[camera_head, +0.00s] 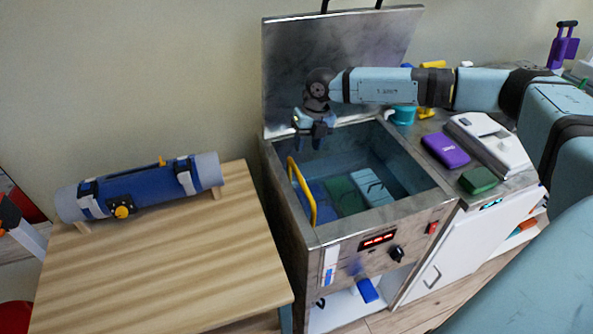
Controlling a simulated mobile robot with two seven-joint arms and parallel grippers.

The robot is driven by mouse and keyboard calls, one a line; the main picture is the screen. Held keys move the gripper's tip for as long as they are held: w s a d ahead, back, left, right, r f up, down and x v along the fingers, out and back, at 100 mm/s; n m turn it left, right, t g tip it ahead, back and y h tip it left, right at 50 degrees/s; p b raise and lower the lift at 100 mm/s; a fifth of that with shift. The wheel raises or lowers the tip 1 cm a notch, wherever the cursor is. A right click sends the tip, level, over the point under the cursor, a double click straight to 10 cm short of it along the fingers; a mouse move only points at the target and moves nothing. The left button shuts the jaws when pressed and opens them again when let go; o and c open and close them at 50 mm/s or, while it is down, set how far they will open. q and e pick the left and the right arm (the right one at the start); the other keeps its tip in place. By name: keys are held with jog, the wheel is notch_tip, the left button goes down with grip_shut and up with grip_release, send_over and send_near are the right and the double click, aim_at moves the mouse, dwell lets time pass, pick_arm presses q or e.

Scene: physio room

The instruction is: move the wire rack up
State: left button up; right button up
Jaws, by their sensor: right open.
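The wire rack shows mainly as a yellow looped handle (304,196) at the left inside wall of an open metal tank (408,208). The rest of the rack is hard to make out. Several packs, blue, green and light blue (370,188), sit low in the tank. My right gripper (316,142) is open and points down over the tank's back left part. It is above and behind the yellow handle, apart from it, with nothing between its fingers. My left gripper is not in view.
The tank's lid (335,65) stands open behind it. A wooden table (165,255) with a blue roll (140,190) is at left. A cabinet at right holds a purple box (446,151), a green box (478,180) and a white device (490,143).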

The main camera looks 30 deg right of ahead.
aim_at(300, 174)
jog(key=f, duration=0.3)
jog(key=a+f, duration=0.1)
jog(key=f, duration=0.2)
jog(key=a+f, duration=0.1)
jog(key=f, duration=0.3)
jog(key=shift+w, duration=0.25)
jog(key=shift+r, duration=0.1)
